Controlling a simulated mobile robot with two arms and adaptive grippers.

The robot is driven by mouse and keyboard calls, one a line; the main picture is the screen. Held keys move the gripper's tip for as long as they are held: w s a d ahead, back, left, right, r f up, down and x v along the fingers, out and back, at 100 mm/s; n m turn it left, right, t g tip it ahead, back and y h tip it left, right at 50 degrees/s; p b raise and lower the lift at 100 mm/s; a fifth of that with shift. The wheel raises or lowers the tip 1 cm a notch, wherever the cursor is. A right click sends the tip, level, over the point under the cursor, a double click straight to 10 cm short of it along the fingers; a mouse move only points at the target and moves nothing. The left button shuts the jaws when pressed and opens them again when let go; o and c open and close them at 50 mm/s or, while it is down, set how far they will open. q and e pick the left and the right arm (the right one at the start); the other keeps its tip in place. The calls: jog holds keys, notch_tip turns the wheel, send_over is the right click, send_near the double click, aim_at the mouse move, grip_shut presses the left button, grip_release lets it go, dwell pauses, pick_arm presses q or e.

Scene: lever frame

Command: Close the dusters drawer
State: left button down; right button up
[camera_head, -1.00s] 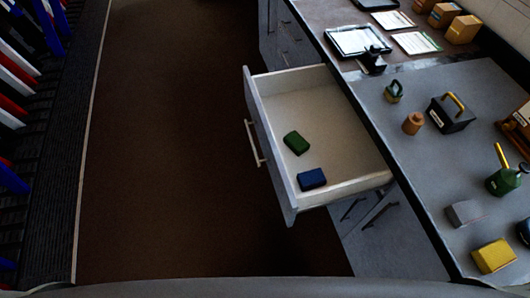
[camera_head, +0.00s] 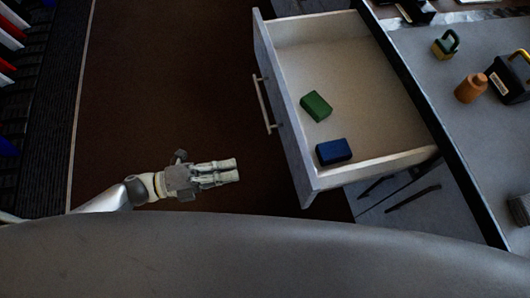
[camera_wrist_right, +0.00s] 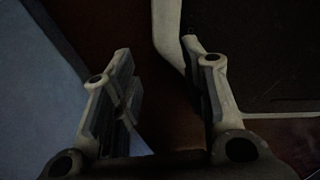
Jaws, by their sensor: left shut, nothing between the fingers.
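The dusters drawer (camera_head: 359,23) is pulled well out of the cabinet in the head view. A green block (camera_head: 316,106) and a blue block (camera_head: 334,151) lie inside it. Its pale bar handle (camera_head: 264,104) is on the front panel, facing left. My left gripper (camera_head: 238,171) is shut and empty, left of the near end of the drawer front and apart from it, fingers pointing right. My right gripper (camera_wrist_right: 163,75) shows only in the right wrist view. Its fingers are apart with nothing between them.
The grey worktop (camera_head: 438,86) right of the drawer holds an orange-brown bottle (camera_head: 471,88), a black box (camera_head: 508,80) and a green item with a handle (camera_head: 445,45). Dark handles (camera_head: 412,199) sit on the cabinet below.

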pick_arm(q)
jog(key=p, duration=0.1)
send_near(293, 157)
jog(key=p+x, duration=0.1)
jog(key=x, duration=0.5)
jog(key=shift+w+d+r+p, duration=0.1)
jog(key=shift+d+p, duration=0.2)
jog(key=shift+p, duration=0.1)
jog(key=shift+w+d, duration=0.1)
jog(key=shift+d, duration=0.2)
pick_arm(e)
jog(key=r, duration=0.3)
jog(key=shift+s, duration=0.3)
jog(key=shift+a, duration=0.15)
